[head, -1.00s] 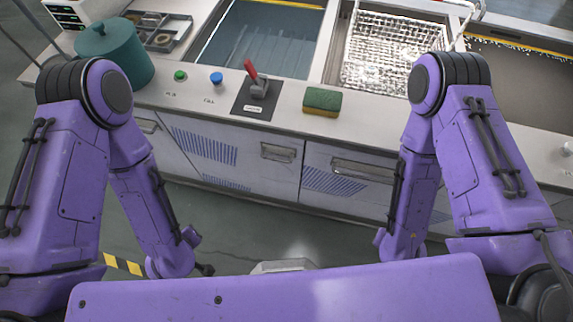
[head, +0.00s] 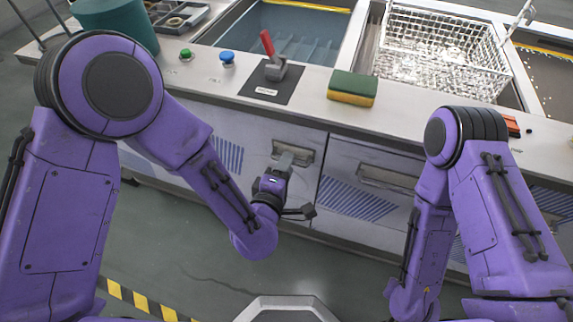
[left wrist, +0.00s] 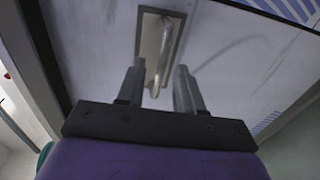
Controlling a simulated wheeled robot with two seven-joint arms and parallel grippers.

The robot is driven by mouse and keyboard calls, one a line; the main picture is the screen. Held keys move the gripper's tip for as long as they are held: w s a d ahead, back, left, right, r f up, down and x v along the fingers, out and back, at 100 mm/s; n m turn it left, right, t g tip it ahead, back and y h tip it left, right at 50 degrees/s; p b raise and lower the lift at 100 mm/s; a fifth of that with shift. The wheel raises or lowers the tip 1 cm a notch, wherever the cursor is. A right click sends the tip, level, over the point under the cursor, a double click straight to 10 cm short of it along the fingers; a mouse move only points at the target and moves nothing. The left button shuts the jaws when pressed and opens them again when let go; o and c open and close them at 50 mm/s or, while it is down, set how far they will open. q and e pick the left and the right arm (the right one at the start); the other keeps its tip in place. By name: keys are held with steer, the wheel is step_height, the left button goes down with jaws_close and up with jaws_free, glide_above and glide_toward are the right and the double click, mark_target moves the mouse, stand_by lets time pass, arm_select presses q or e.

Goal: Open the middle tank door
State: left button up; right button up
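The grey cabinet doors of the tank are shut. One door (head: 262,133) has a metal handle (head: 305,156) near its right edge, below the red lever; it lies in front of my left gripper (head: 288,162). In the left wrist view the handle (left wrist: 168,45) is a bar on a recessed plate. The two fingers of my left gripper (left wrist: 158,88) stand apart, with the lower end of the bar between them. I cannot tell whether they touch it. My right gripper is out of view; the right arm hangs low on the right.
Another door (head: 345,195) with its own handle (head: 390,179) is to the right. On the counter are a red lever (head: 268,45), green button (head: 186,55), blue button (head: 227,57), sponge (head: 352,88) and wire basket (head: 440,45). A teal pot (head: 122,22) stands far left.

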arm_select(q)
steer(key=shift+w+d+f, duration=0.15)
steer(key=shift+w, duration=0.35)
jaws_close()
stand_by(1.1)
